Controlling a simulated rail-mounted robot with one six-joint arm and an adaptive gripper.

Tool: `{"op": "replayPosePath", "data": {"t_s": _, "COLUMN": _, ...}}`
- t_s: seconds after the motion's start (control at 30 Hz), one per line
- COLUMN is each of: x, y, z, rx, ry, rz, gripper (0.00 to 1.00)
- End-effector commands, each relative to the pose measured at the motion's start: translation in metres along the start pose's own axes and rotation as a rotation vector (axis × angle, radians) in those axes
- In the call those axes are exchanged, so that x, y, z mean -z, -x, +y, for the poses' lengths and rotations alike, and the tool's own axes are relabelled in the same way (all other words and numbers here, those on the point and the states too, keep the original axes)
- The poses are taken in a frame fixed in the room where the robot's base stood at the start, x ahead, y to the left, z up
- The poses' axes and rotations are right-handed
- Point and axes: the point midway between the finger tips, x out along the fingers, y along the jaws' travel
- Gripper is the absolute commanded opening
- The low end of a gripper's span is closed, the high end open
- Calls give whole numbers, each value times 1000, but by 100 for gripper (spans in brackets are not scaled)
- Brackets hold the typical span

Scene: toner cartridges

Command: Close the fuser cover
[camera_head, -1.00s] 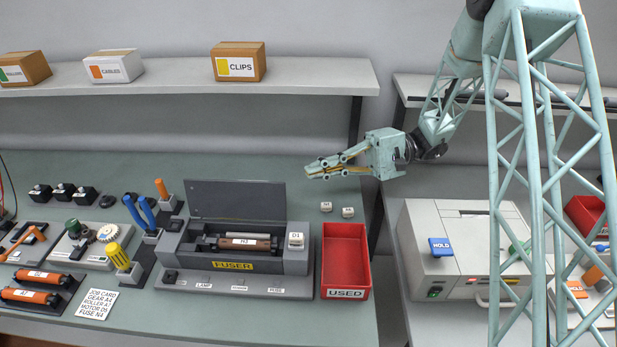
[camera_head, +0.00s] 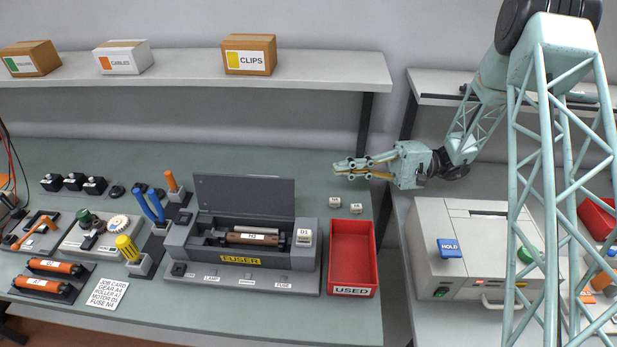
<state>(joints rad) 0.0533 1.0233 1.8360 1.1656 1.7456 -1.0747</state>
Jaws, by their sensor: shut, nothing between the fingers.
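The fuser unit (camera_head: 283,283) is a dark grey box on the green table, with a yellow FUSER label on its front. Its cover (camera_head: 244,197) stands raised along the back edge, so the bay lies open. A brown roller (camera_head: 252,238) tagged N3 lies in the bay. A pale block (camera_head: 304,237) tagged D1 sits at the bay's right end. My gripper (camera_head: 339,168) is shut and empty. It hangs in the air to the right of the cover, pointing left, apart from it.
A red USED bin (camera_head: 366,256) stands right of the fuser unit. Two small pale blocks (camera_head: 345,205) lie behind it. A shelf (camera_head: 180,80) with boxes runs along the wall. Blue-handled (camera_head: 157,205) and orange-handled tools stand left of the unit. A pale machine (camera_head: 470,245) is at right.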

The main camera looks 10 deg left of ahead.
Motion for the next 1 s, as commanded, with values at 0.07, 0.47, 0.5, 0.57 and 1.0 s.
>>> {"op": "replayPosePath", "data": {"t_s": 0.07, "x": 0, "y": -1, "z": 0, "rx": 0, "ry": 0, "rz": 0, "gripper": 0}}
{"op": "replayPosePath", "data": {"t_s": 0.47, "x": 0, "y": -24, "z": 0, "rx": 0, "ry": -1, "rz": -1, "gripper": 0}}
{"op": "replayPosePath", "data": {"t_s": 0.5, "x": 0, "y": -28, "z": 0, "rx": -1, "ry": -1, "rz": -2, "gripper": 0}}
{"op": "replayPosePath", "data": {"t_s": 0.57, "x": 0, "y": -35, "z": 1, "rx": -1, "ry": -2, "rz": -1, "gripper": 0}}
{"op": "replayPosePath", "data": {"t_s": 1.0, "x": 0, "y": -89, "z": 0, "rx": 0, "ry": 0, "rz": -1, "gripper": 0}}
